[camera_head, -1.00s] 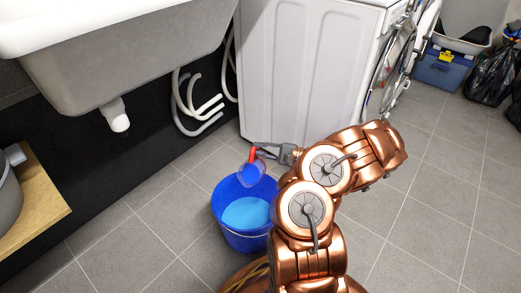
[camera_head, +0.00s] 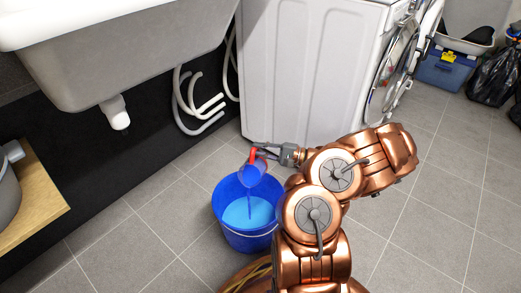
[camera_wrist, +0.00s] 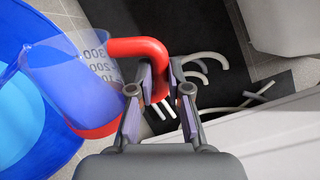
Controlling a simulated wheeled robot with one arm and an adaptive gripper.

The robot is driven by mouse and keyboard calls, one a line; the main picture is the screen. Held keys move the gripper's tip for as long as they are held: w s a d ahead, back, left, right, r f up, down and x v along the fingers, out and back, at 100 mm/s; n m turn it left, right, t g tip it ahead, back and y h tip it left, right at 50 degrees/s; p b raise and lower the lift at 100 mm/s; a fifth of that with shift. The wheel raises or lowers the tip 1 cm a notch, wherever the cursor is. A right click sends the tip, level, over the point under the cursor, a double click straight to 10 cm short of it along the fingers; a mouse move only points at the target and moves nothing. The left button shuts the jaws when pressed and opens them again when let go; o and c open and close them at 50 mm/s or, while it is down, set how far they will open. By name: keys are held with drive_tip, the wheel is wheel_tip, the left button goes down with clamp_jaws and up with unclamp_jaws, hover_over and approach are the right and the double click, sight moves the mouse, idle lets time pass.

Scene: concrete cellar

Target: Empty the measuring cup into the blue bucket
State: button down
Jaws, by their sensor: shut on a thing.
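The measuring cup (camera_head: 251,176) is clear blue with a red handle and tilts, mouth down, over the blue bucket (camera_head: 225,222). A thin blue stream falls from it into the light-blue liquid in the bucket. In the wrist view the cup (camera_wrist: 75,78) shows printed volume marks and a red base, with the bucket (camera_wrist: 66,152) behind it. My gripper (camera_head: 264,150) is shut on the red handle, above the bucket's far right side. Its fingers (camera_wrist: 160,84) clasp the handle in the wrist view. How much liquid is in the cup is hard to tell.
A sink (camera_head: 130,60) with a drain pipe hangs at upper left. A white washing machine (camera_head: 310,70) stands just behind the bucket. A wooden shelf (camera_head: 38,205) with a grey pot is at left. Open tiled floor (camera_head: 450,200) lies to the right.

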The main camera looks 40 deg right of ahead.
sight(254, 152)
drive_tip(key=shift+s+a+n+b, duration=0.25)
drive_tip(key=shift+n+b, duration=0.15)
drive_tip(key=shift+b, duration=0.2)
drive_tip(key=shift+s+a+r+n, duration=0.15)
drive_tip(key=shift+a+r+n, duration=0.05)
drive_tip(key=shift+a+n, duration=0.1)
drive_tip(key=shift+s+a+r+n+b, duration=0.4)
drive_tip(key=shift+a+n+b, duration=0.15)
drive_tip(key=shift+b, duration=0.25)
drive_tip(key=shift+s, duration=0.1)
drive_tip(key=shift+s+a+r+n+b, duration=0.3)
drive_tip(key=shift+a+n+b, duration=0.1)
drive_tip(key=shift+n+b, duration=0.35)
drive_tip(key=shift+a, duration=0.15)
